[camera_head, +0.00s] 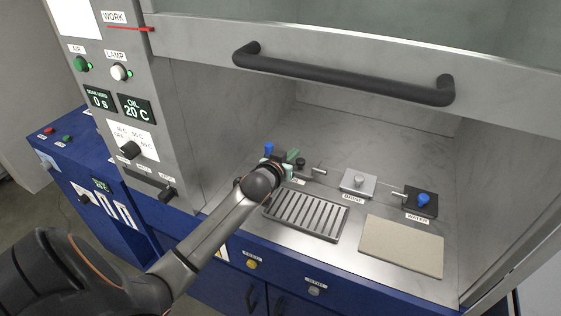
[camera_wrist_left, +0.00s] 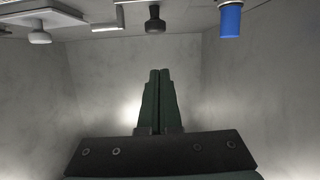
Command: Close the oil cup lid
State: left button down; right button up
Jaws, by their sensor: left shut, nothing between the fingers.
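My left gripper (camera_head: 293,154) reaches into the open cabinet at its left part, over the row of cups. In the left wrist view its dark green fingers (camera_wrist_left: 159,72) are shut together with nothing between them. The oil cup is mostly hidden behind my wrist in the head view. A small dark knob (camera_head: 300,161), probably on its lid, shows beside the fingers. A dark knob (camera_wrist_left: 155,22) also shows in the wrist view, apart from the fingertips. I cannot tell how far the lid is open. My right gripper is out of view.
The brine cup (camera_head: 357,184) and the water cup with its blue knob (camera_head: 422,201) stand to the right. A blue cylinder (camera_head: 268,148) stands at the left. A slotted tray (camera_head: 342,230) and a beige board (camera_head: 402,245) lie in front. The sash handle (camera_head: 345,80) hangs above.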

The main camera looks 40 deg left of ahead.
pick_arm(q)
jog(key=v, duration=0.7)
jog(key=shift+s+f, duration=0.2)
jog(key=shift+s, duration=0.2)
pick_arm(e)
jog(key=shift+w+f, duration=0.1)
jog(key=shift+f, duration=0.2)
pick_arm(q)
jog(key=shift+s+d, duration=0.1)
